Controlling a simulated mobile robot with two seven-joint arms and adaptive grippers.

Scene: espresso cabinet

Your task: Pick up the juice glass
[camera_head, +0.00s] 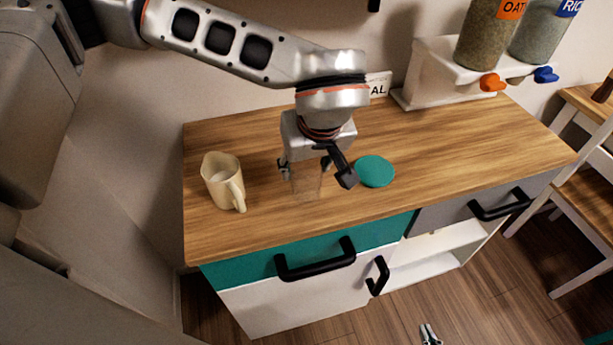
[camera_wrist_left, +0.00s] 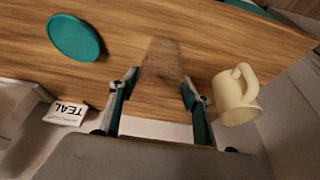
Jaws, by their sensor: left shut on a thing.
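The juice glass (camera_head: 307,184) is clear and hard to see; it stands upright on the wooden cabinet top. My left gripper (camera_head: 316,172) comes down from above and is shut on the glass, with one finger on each side of it. In the left wrist view the glass (camera_wrist_left: 162,60) shows as a faint see-through shape between the fingertips of my left gripper (camera_wrist_left: 160,82). Whether its base touches the wood is hard to tell. Only the tips of my right gripper (camera_head: 430,336) show, low at the bottom edge of the head view.
A cream mug (camera_head: 220,182) stands left of the glass, its handle toward the front. A round teal coaster (camera_head: 375,171) lies just right of the gripper. A white dispenser stand (camera_head: 436,80) with grain jars is at the back right. The right side of the top is clear.

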